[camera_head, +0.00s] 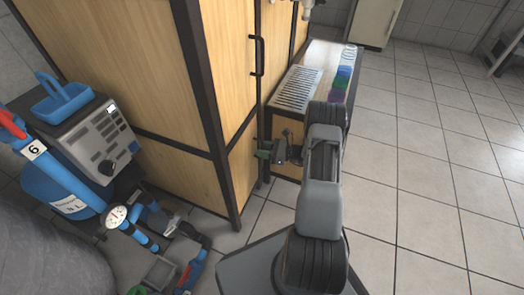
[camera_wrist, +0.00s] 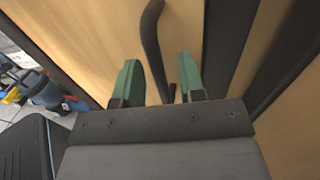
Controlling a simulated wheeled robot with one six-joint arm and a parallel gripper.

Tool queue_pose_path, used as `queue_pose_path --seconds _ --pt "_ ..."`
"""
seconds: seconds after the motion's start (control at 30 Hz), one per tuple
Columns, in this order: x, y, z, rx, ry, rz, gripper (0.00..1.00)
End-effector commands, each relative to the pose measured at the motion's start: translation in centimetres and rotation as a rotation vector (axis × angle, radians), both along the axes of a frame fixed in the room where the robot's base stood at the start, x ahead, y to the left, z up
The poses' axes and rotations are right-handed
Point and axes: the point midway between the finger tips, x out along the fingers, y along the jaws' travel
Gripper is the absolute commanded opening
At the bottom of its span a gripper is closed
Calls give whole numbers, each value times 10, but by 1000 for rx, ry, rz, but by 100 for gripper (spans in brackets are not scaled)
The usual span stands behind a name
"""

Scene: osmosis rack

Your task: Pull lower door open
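The lower door (camera_head: 242,163) is a light wood panel in a black frame, and it looks closed in the head view. My gripper (camera_head: 265,150) is beside its right part, with its green fingertips toward the panel. In the wrist view my gripper (camera_wrist: 159,68) is open, with a green finger on each side of a black bar handle (camera_wrist: 153,42). The handle's lower end runs down between the fingers, with gaps visible on both sides. In the head view the lower handle cannot be made out behind the gripper.
The upper door has its own black handle (camera_head: 258,55). A low wooden bench (camera_head: 312,62) with a slotted tray stands just beyond my arm. Tiled floor (camera_head: 440,180) is free at right.

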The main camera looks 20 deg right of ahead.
Motion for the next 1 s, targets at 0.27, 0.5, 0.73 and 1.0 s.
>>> queue_pose_path --seconds 0.27,0.5,0.73,1.0 --pt "3 5 0 0 0 0 37" --pt "3 5 0 0 0 1 25" --pt "3 5 0 0 0 1 3" --pt "3 5 0 0 0 1 0"
